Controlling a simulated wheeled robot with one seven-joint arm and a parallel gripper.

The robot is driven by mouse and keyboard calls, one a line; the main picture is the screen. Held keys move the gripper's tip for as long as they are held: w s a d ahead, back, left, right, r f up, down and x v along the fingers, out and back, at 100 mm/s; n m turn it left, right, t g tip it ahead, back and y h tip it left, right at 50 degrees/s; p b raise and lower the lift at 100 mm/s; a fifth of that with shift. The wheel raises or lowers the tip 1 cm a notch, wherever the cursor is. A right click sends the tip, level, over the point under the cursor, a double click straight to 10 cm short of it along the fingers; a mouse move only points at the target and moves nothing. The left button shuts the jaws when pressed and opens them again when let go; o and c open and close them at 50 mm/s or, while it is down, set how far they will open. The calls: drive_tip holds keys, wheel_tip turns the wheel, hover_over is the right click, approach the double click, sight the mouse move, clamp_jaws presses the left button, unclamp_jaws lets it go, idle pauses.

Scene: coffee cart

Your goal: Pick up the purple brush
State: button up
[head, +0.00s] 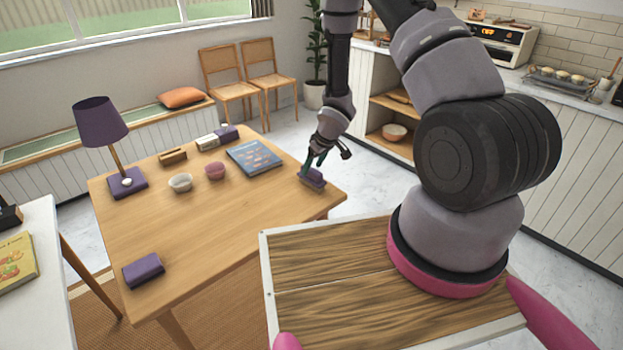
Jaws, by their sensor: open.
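A small purple item that looks like the brush (314,181) lies on the wooden table (215,235) near its right corner. My gripper (313,163) is open, points down, and is just above and around the top of the brush. The fingers hide part of the brush. I cannot tell whether they touch it.
A blue book (254,157) lies left of my gripper. A pink bowl (215,171), a white bowl (180,182), a wooden brush-like block (173,157) and a purple lamp (101,124) stand farther left. A purple case (143,270) lies at the front left. The table's middle is clear.

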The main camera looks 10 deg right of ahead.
drive_tip(key=shift+x, duration=1.15)
drive_tip(key=shift+f, duration=0.25)
clamp_jaws()
